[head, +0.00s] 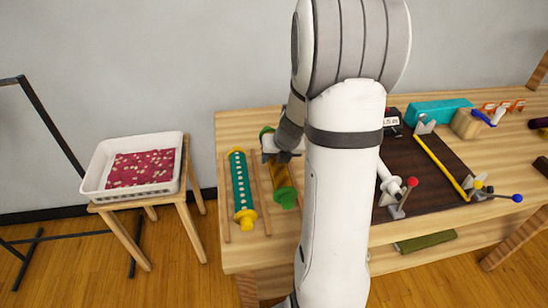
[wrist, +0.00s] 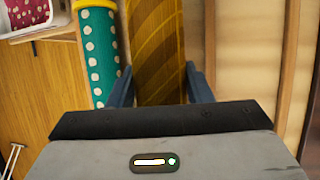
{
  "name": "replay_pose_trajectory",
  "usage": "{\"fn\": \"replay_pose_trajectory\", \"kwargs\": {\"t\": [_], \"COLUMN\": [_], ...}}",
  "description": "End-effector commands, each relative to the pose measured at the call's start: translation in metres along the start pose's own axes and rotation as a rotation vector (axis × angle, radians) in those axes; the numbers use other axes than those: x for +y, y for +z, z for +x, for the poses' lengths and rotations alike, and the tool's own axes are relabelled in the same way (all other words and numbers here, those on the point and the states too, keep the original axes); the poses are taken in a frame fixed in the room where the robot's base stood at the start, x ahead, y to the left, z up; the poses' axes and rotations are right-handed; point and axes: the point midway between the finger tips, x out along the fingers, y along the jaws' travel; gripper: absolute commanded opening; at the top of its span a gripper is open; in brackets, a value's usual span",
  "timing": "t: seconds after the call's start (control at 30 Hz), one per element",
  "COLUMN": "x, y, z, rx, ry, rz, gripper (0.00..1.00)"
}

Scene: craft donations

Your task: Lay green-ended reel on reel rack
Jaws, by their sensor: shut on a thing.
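The green-ended reel (head: 281,180) has a golden-brown striped body and green ends. My gripper (wrist: 162,82) is shut on it, with one dark finger on each side in the wrist view, where the striped body (wrist: 158,45) runs away from me. In the head view the reel is over the reel rack (head: 223,196), a set of wooden rails at the table's left end. It lies roughly parallel to the rails; I cannot tell whether it touches them. My forearm hides part of the rack and the gripper.
A teal dotted reel with yellow ends (head: 241,190) lies on the rack just left of the held reel. A white basket (head: 128,168) stands on a stool to the left. A dark board (head: 436,165) with coloured-knob levers lies right of my arm.

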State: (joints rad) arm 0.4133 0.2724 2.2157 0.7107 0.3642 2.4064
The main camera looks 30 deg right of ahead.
Motion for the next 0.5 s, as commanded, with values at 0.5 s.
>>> {"fn": "replay_pose_trajectory", "kwargs": {"t": [0.5], "x": [-0.011], "y": [-0.016], "z": [0.040], "rx": [-0.002], "ry": [-0.001], "rz": [0.003], "gripper": [0.17]}}
